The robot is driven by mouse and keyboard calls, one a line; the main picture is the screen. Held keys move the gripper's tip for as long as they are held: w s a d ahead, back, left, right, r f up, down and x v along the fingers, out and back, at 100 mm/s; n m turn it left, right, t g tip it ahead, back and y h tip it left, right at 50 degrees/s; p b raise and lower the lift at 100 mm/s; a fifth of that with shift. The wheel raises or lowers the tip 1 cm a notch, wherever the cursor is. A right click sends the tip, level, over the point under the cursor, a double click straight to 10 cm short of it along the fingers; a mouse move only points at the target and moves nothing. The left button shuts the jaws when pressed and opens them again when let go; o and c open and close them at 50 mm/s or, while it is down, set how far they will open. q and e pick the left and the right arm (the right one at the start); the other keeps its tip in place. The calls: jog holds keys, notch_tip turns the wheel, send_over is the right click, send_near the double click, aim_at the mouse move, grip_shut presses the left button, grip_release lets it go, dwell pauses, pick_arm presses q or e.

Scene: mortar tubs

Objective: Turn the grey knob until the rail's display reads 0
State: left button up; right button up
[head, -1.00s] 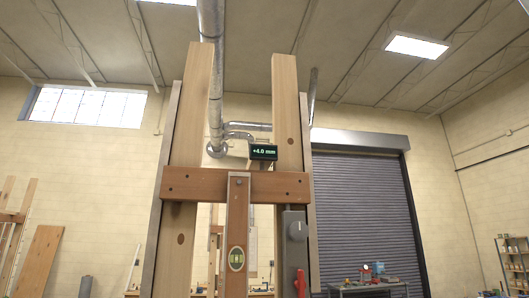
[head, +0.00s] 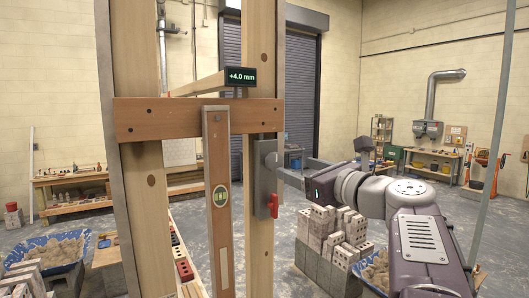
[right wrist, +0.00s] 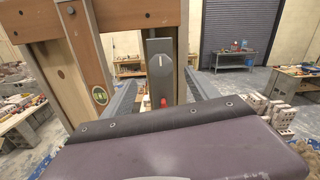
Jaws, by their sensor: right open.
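The grey knob (head: 271,160) sits on a grey box (head: 263,186) on the right upright, with a red lever (head: 274,205) below it. In the right wrist view the knob (right wrist: 160,63) has a pale mark near its top. The display (head: 240,77) above the wooden rail (head: 160,118) reads +4.0 mm. My right gripper (head: 295,168) is open and empty just right of the knob. In the right wrist view its fingers (right wrist: 161,78) stand left and right of the knob's box; contact cannot be told. My left gripper is not in view.
Grey block stacks (head: 325,240) stand below my right arm. A workbench (head: 430,165) is at the back right.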

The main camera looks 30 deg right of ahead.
aim_at(276, 162)
jog(key=w+p, duration=0.1)
jog(key=w, duration=0.2)
jog(key=w+p, duration=0.2)
jog(key=w, duration=0.1)
jog(key=w+p, duration=0.1)
jog(key=w, duration=0.2)
jog(key=shift+a+p, duration=0.3)
jog(key=shift+a, duration=0.1)
jog(key=shift+w+d+f, duration=0.15)
jog(key=shift+w+f, duration=0.05)
jog(key=shift+w, duration=0.1)
jog(key=c, duration=1.4)
